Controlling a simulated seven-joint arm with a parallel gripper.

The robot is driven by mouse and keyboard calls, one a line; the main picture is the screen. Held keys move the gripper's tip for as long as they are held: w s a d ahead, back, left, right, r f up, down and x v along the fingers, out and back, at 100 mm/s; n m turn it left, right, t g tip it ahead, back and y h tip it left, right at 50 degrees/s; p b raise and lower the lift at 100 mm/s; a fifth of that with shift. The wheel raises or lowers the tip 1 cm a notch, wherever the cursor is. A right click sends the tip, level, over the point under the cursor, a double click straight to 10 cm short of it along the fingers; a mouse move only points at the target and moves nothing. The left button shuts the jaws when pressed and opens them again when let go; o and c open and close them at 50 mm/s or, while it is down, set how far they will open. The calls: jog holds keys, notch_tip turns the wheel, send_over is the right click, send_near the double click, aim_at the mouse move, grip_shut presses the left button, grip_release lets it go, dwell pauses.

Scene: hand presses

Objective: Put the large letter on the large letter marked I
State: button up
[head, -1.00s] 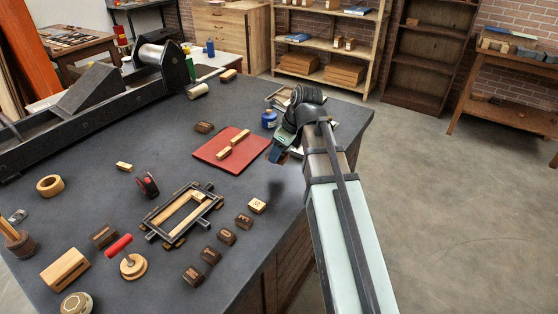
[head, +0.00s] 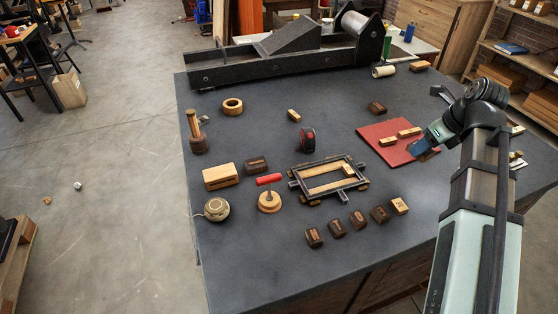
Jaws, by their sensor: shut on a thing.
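My gripper (head: 424,147) is at the right end of the red mat, seen from behind and partly covered by my own wrist. It is shut on a small brown wooden piece (head: 433,155), mostly hidden, whose mark I cannot read. Dark letter blocks stand in a row near the front edge: one at the left end (head: 314,238), others beside it (head: 336,229), (head: 358,220), (head: 380,214). A light letter block (head: 399,206) ends the row. Other dark blocks lie apart, left of the frame (head: 256,165) and at the back (head: 377,108). I cannot tell which is marked I.
The red mat (head: 372,131) carries two light wooden strips (head: 409,132). A dark metal frame (head: 300,172) lies mid-table. The press (head: 260,68) lines the back.

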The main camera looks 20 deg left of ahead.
jog(key=s+a+n+g, duration=0.1)
jog(key=s+a+n, duration=0.1)
jog(key=a, duration=0.8)
jog(key=s+a+n, duration=0.2)
jog(key=a, duration=0.8)
notch_tip(320, 180, up, 3)
jog(key=n+g, duration=0.3)
jog(key=n, duration=0.2)
send_over(253, 162)
jog(key=w, duration=0.1)
jog(key=shift+s+d+f+n+y, duration=0.1)
jog(key=shift+d+f+n, duration=0.25)
jog(key=shift+f, duration=1.4)
jog(key=shift+s+d+f+n+y, duration=0.1)
jog(key=shift+f+n, duration=0.35)
jog(key=shift+f, duration=1.25)
jog(key=shift+d+f+n+y, duration=0.1)
jog(key=shift+d+f+n, duration=0.25)
jog(key=shift+f, duration=1.4)
jog(key=shift+a+f, duration=0.1)
jog(key=shift+f, duration=0.05)
jog(key=o, duration=1)
jog(key=shift+o, duration=0.2)
jog(key=v, duration=1.2)
jog(key=shift+r, duration=0.2)
